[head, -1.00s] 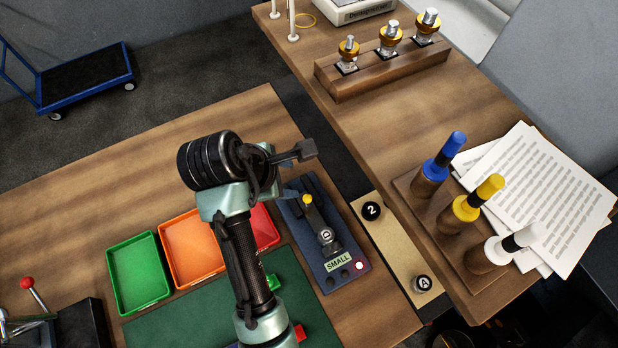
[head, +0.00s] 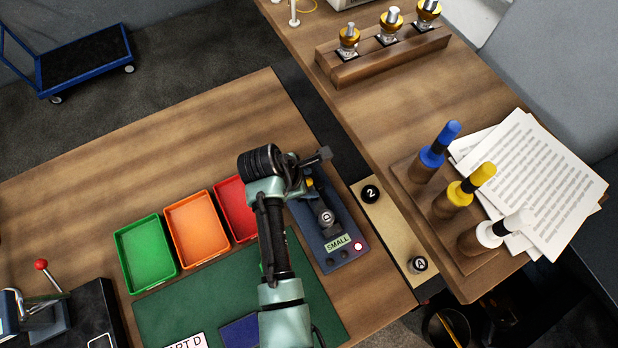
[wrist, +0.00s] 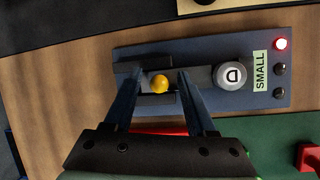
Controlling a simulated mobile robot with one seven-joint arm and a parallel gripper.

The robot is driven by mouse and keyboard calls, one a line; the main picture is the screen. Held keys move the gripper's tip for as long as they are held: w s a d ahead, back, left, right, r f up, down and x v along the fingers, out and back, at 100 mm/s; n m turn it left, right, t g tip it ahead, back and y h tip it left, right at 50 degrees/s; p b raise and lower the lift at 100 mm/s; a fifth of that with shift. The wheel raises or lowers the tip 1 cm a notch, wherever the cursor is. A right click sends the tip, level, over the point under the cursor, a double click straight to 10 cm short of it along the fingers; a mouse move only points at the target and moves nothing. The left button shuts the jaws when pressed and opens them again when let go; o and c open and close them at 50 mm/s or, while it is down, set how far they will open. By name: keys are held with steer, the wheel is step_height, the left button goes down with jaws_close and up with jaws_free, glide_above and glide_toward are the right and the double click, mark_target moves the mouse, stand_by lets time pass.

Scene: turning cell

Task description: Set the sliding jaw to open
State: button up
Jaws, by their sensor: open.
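The small fixture (head: 335,240) is a dark blue plate labelled SMALL, on the wooden table. In the wrist view its plate (wrist: 210,104) carries a dark slide with a yellow knob (wrist: 159,84) and a round grey part marked D (wrist: 230,75). I take the yellow knob to belong to the sliding jaw. My gripper (wrist: 158,80) is open, one finger on each side of the yellow knob in that view. I cannot tell whether either finger touches it. In the head view my arm partly hides the knob (head: 310,182); the grey part (head: 326,217) shows clearly.
A lit red-white lamp (wrist: 281,44) is at the plate's labelled end. Green (head: 146,254), orange (head: 196,228) and red (head: 234,207) trays stand left of my arm. A tan strip (head: 396,229) with round parts 2 and A lies to the right, beside another wooden table.

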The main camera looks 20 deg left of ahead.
steer(key=shift+w+f, duration=0.1)
steer(key=shift+f, duration=0.1)
jaws_close()
stand_by(1.4)
